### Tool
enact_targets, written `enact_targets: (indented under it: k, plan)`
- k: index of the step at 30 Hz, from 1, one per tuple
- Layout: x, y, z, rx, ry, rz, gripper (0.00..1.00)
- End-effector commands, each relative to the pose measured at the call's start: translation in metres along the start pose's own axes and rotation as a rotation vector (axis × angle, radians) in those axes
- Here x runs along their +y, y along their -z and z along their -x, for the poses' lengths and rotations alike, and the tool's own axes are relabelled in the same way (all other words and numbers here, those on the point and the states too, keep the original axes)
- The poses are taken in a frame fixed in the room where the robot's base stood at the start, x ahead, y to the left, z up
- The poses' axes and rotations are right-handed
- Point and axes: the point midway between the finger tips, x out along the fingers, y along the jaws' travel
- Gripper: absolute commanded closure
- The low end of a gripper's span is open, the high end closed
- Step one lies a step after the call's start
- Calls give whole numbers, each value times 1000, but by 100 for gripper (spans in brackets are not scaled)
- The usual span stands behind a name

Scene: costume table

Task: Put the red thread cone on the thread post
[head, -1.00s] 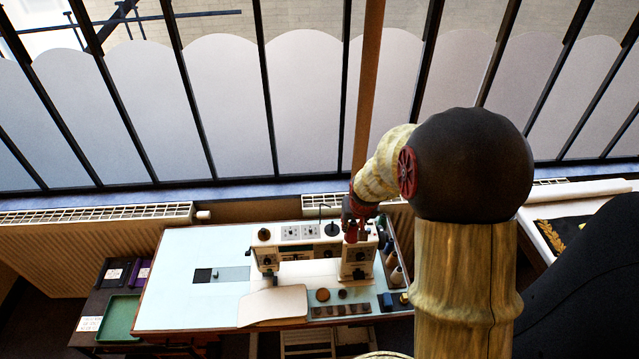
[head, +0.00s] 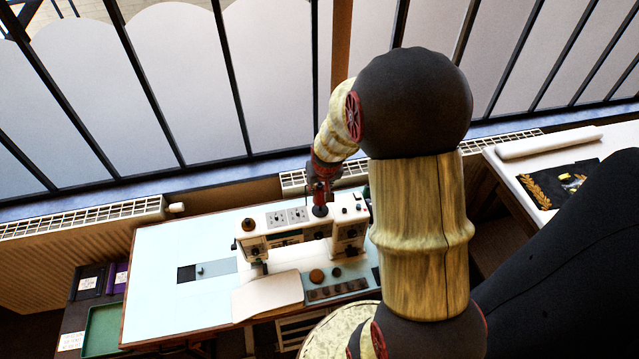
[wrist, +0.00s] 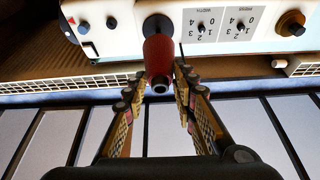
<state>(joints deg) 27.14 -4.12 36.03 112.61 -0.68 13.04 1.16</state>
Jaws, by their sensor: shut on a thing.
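The red thread cone (wrist: 158,56) is between my gripper's fingers in the wrist view, its small end with a dark opening facing the camera. My gripper (wrist: 158,92) is shut on it. The black round base (wrist: 156,24) of the thread post lies directly behind the cone's wide end; the post itself is hidden, and I cannot tell whether the cone is around it or touches the base. In the head view my gripper (head: 320,188) is right above the black base (head: 320,211) on top of the white sewing machine (head: 280,220).
The sewing machine stands on a pale blue table (head: 165,275). A green tray (head: 102,328) is on a dark side table at left. A radiator (head: 80,222) and the window run behind. A white table (head: 525,185) with dark cloth is at right.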

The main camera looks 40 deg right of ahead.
Motion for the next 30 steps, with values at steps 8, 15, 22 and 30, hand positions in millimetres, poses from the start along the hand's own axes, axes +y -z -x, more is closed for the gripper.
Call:
enact_targets:
  k: [8, 15, 22, 30]
  plan:
    - [0, -8, -21, 0, 0, 0, 99]
    - [0, -14, -35, 1, 0, 0, 99]
    - [0, -16, -41, 1, 0, 0, 99]
    - [0, -16, -40, 1, 0, 0, 99]
